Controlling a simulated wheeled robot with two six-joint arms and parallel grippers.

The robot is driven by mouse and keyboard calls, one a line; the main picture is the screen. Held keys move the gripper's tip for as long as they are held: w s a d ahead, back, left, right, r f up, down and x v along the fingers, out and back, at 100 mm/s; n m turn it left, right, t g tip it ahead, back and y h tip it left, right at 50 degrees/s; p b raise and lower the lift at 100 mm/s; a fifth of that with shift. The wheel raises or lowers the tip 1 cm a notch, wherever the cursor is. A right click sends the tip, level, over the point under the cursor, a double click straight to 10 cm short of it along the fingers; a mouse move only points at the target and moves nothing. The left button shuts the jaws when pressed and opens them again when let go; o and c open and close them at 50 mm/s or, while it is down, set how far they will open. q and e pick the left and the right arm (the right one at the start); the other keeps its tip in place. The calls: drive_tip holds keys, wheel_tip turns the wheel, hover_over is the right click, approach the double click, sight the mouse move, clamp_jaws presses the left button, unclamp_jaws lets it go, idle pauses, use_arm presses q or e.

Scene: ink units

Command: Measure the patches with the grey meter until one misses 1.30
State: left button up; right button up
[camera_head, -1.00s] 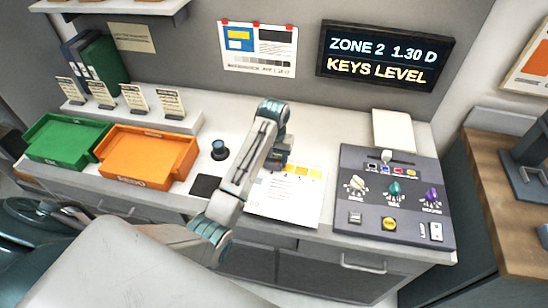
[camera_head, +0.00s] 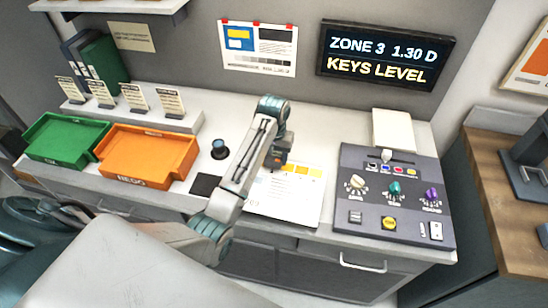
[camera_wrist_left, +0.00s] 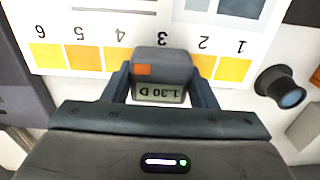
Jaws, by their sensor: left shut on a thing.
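My left gripper (camera_head: 277,156) is shut on the grey meter (camera_wrist_left: 163,68), one finger on each side of it. The meter has an orange square and a small display that reads 1.30 D, upside down in the wrist view. It sits over the row of yellow-orange patches on the printed sheet (camera_head: 290,208), between the patches numbered 2 (camera_wrist_left: 203,66) and 4 (camera_wrist_left: 117,58), and hides the one between. The wall screen (camera_head: 384,55) reads ZONE 3, 1.30 D, KEYS LEVEL. My right gripper is not in view.
A dark console (camera_head: 395,215) with coloured knobs stands right of the sheet. An orange tray (camera_head: 148,155) and a green tray (camera_head: 62,138) stand at the left. A dark round knob-like piece (camera_head: 219,149) and a black square pad (camera_head: 205,185) lie between trays and sheet.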

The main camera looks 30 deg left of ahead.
sight(288, 168)
use_arm(q)
wheel_tip(288, 168, up, 2)
idle(0.8)
idle(0.7)
drive_tip(key=d, duration=0.2)
drive_tip(key=w+d, duration=0.1)
drive_tip(key=d, duration=0.1)
drive_tip(key=shift+d, duration=0.25)
drive_tip(key=shift+d+f, duration=0.1)
drive_tip(key=shift+f, duration=1.1)
